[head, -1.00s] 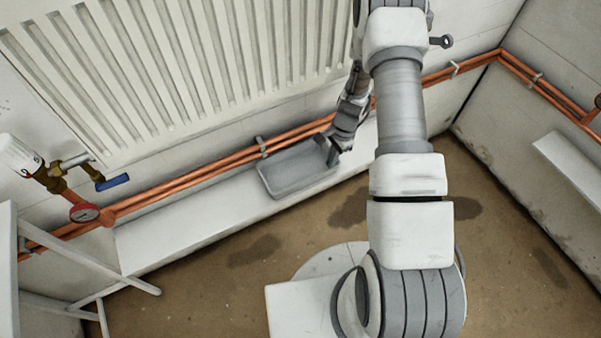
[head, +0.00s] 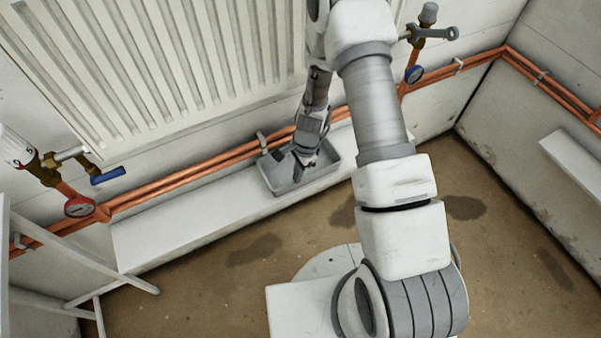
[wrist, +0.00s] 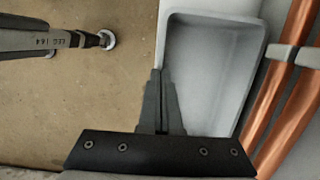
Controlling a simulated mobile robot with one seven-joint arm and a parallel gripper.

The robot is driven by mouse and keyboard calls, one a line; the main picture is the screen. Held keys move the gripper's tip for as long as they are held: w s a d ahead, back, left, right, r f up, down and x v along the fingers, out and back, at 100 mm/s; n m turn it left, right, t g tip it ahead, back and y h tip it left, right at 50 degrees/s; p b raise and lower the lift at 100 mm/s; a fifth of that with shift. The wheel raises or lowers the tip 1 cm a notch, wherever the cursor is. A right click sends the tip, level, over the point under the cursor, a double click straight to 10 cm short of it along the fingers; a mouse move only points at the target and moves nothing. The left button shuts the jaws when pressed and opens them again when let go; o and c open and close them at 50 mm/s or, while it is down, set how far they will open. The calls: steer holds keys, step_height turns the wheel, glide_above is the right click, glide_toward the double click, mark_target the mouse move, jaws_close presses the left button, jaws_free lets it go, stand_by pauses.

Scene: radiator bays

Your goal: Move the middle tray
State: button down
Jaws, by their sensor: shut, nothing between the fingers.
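A grey rectangular tray (head: 283,184) rests on the white ledge under the radiator in the head view. In the wrist view the tray (wrist: 205,65) looks empty, and its near part is hidden behind my gripper. My gripper (head: 303,168) is over the tray in the head view. In the wrist view the fingers of my gripper (wrist: 158,75) are together with nothing between them, in line with the tray's left long rim. I cannot tell whether they touch the rim.
Copper pipes (head: 190,176) run along the wall close behind the tray, held by a clip (head: 262,141). The radiator (head: 170,70) is above. A valve with a blue handle (head: 108,175) is at left. The ledge (head: 185,215) is clear left of the tray.

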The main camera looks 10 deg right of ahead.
steer(key=shift+d+f, duration=0.1)
steer(key=shift+f, duration=0.2)
